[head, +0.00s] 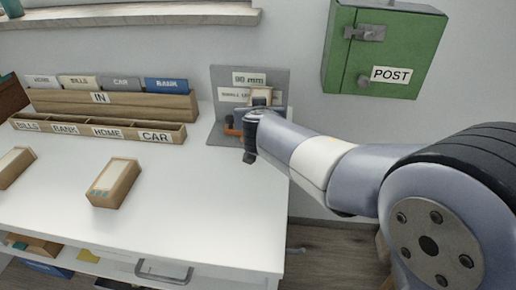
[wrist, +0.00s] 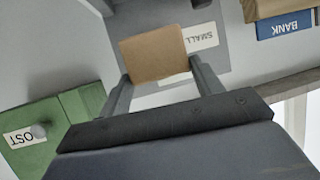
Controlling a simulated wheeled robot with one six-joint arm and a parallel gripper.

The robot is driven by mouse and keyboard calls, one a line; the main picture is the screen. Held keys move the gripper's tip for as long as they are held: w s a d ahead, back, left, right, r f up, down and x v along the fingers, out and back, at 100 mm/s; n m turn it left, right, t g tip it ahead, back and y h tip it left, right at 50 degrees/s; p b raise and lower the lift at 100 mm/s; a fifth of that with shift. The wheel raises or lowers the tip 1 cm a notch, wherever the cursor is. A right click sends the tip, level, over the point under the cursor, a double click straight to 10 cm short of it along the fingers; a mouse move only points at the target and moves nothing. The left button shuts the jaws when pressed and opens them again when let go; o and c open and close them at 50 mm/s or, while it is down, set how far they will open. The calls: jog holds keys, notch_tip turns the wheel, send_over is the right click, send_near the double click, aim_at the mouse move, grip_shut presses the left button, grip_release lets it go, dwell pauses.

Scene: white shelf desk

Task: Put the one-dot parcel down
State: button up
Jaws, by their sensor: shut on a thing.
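My gripper (wrist: 158,72) is shut on a small brown parcel (wrist: 153,52), one finger on each side of it. In the head view the parcel (head: 261,95) shows as a box with a pale face, held up in front of the grey stand (head: 278,78). The stand carries labels reading "90 mm" and "SMALL LE…", partly hidden. No dots can be made out on the held parcel. I cannot tell whether it touches the stand. My arm hides part of the stand's base.
Another parcel (head: 115,183) with teal marks lies on the white desk (head: 215,215), and one more (head: 14,166) lies at the left edge. A wooden sorter (head: 115,104) stands behind them. A green POST box (head: 385,50) hangs on the wall. The desk's front right is clear.

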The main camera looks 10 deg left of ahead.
notch_tip(320, 180, down, 9)
jog(key=b, duration=0.3)
jog(key=shift+b, duration=0.35)
jog(key=o, duration=1.2)
jog(key=shift+c, duration=0.2)
jog(key=shift+s+r, duration=0.15)
jog(key=shift+s, duration=0.05)
jog(key=v, duration=1.1)
jog(key=shift+s+d+p, duration=0.15)
jog(key=shift+s+p, duration=0.15)
jog(key=shift+p, duration=0.15)
jog(key=shift+w, duration=0.1)
